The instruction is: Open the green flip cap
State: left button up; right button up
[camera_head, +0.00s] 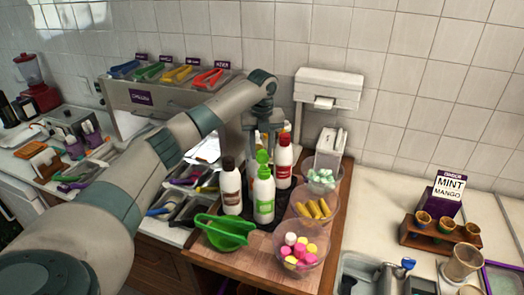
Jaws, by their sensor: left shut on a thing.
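The green flip cap (262,157) tops a white bottle (263,195) that stands upright among the sauce bottles. I cannot tell whether the cap's lid is raised. My right gripper is not in view.
Bowls of pink and yellow sweets (299,262), yellow pieces (328,218) and mint pieces (321,180) line the right side. A rack with coloured tongs (165,90) stands behind my arm. An order sign (448,187) stands at right.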

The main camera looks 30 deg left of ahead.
pick_arm(q)
jog(key=shift+w+a+f+g+h, duration=0.1)
jog(key=shift+f+g+h, duration=0.3)
jog(key=shift+g, duration=0.1)
jog(key=shift+f, duration=0.1)
jog(key=o, duration=1)
jog(key=shift+w+a, duration=0.1)
jog(key=shift+o, duration=0.2)
jog(key=shift+r, duration=0.2)
